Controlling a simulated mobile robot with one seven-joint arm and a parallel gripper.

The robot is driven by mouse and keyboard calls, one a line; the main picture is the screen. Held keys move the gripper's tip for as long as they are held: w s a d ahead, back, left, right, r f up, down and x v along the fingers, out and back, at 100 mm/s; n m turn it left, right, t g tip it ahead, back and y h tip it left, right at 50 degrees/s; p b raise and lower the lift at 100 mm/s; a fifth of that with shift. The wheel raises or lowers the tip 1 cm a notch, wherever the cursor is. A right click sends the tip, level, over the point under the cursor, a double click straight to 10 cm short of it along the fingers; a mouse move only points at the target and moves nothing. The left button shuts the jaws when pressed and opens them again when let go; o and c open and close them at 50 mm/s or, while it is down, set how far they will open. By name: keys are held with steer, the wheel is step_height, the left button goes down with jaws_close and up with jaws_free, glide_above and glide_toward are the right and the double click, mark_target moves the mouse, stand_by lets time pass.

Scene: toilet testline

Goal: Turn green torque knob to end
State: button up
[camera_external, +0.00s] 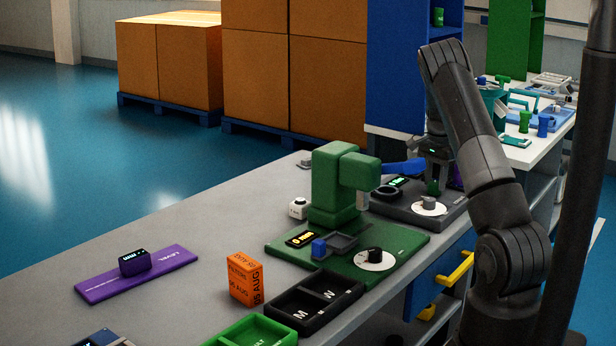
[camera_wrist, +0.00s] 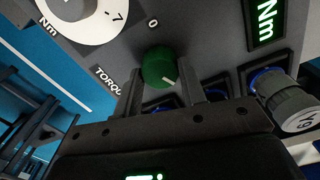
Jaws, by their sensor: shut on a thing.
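In the external view the knob (camera_external: 433,188) is small and partly covered, above a white dial on the dark grey torque station (camera_external: 392,209). My gripper (camera_wrist: 161,83) is shut on the knob, one finger on each side. In the external view my gripper (camera_external: 434,178) points down at the station. The pointer line slants toward the lower right in the wrist view. The knob's end mark cannot be made out.
A white dial (camera_wrist: 92,14) and a green-lit "Nm" display (camera_wrist: 265,18) flank the knob. A grey cylinder (camera_wrist: 297,108) and blue-ringed parts are close by. A green press station (camera_external: 336,190), black tray (camera_external: 316,300) and orange box (camera_external: 245,279) stand on the bench.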

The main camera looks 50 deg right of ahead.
mark_target(435, 183)
steer(key=shift+m, duration=1.4)
steer(key=o, duration=1)
steer(key=shift+r, duration=0.1)
step_height(435, 183, up, 11)
steer(key=shift+f, duration=0.2)
